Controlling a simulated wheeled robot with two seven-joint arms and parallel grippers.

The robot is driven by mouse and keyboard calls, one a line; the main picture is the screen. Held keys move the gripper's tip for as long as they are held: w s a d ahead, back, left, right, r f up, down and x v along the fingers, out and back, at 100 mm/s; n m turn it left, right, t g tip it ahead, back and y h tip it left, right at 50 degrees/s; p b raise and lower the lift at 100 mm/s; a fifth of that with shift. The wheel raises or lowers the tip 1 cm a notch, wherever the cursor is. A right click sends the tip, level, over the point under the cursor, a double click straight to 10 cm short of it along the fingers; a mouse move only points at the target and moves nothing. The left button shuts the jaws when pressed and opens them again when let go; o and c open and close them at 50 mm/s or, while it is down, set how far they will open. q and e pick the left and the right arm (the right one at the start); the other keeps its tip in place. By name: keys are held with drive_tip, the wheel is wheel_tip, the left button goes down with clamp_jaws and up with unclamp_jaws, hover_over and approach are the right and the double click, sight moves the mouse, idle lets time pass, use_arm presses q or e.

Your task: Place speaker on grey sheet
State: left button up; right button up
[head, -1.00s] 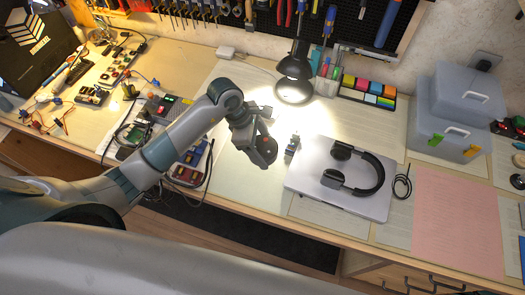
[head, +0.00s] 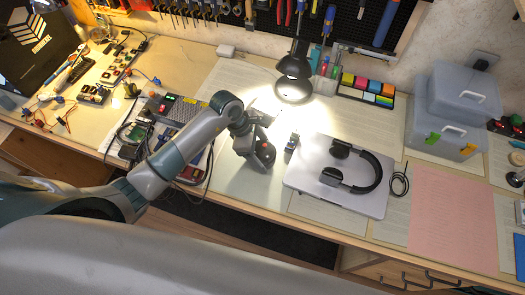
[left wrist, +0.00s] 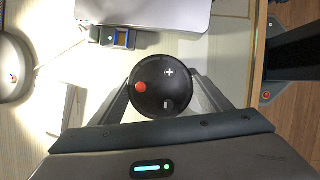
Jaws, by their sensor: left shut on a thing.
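The speaker (left wrist: 157,89) is a round black puck with a red button and plus and minus marks. In the left wrist view it sits between the two fingers of my left gripper (left wrist: 160,100), which is shut on it. In the head view the left gripper (head: 262,153) and the dark speaker (head: 264,158) are above the desk, left of the laptop. A pale greyish sheet (head: 238,184) lies on the desk below and around the gripper; its exact shade is unclear under the lamp. The height of the speaker above it is hard to tell. My right gripper is out of view.
A closed silver laptop (head: 312,178) with black headphones (head: 372,176) lies to the right, with a small blue-and-dark item (head: 291,143) at its corner. A lamp (head: 294,82) stands behind. A pink sheet (head: 450,220) lies far right. Electronics clutter the left.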

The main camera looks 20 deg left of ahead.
use_arm(q)
drive_tip(key=shift+f, duration=0.15)
drive_tip(key=o, duration=1.3)
